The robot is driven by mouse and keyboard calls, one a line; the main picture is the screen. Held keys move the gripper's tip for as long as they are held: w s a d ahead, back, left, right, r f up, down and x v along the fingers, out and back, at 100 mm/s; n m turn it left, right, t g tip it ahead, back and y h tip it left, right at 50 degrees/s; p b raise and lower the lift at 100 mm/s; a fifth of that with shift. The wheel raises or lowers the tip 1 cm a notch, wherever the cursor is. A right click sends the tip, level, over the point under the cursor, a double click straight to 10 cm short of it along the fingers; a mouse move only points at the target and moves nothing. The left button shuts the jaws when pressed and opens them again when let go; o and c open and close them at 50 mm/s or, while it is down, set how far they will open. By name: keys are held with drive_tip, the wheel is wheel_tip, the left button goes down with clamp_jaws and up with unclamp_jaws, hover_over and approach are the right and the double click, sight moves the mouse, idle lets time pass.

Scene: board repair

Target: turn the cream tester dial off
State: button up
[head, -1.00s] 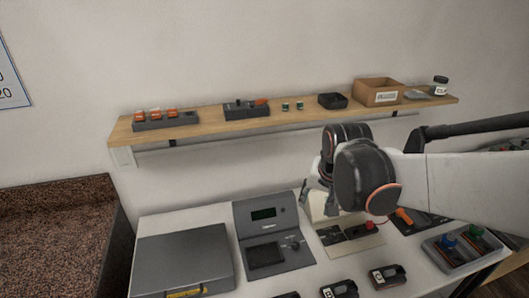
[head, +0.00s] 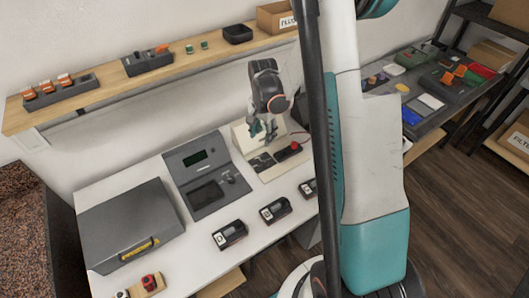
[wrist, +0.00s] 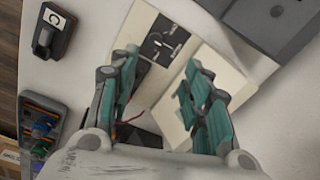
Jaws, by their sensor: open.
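The cream tester (head: 278,170) stands on the white table to the right of the grey tester (head: 205,172). It has an upright cream back, a dark panel and a red part on its base. My gripper (head: 263,137) is in front of its upper face, fingers pointing down. In the wrist view the gripper (wrist: 161,58) is open and empty, its two teal fingers spread over the cream tester (wrist: 207,72). The dark panel (wrist: 165,42) shows beyond the fingertips. I cannot make out the cream dial or its setting; the fingers cover part of the face.
Several dark handheld units (head: 230,235) lie along the table's front. A grey case (head: 130,230) is at the left. A wooden shelf (head: 110,85) with small parts runs above. A side bench (head: 425,125) with trays stands at the right.

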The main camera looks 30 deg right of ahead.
sight(265, 162)
drive_tip(key=shift+m, duration=0.3)
drive_tip(key=f+b, duration=0.1)
drive_tip(key=f, duration=0.4)
drive_tip(key=f+b, duration=0.1)
drive_tip(key=f, duration=0.4)
drive_tip(key=d+f+b, duration=0.1)
drive_tip(key=f, duration=0.4)
drive_tip(key=shift+f, duration=0.25)
drive_tip(key=shift+c, duration=0.5)
clamp_jaws()
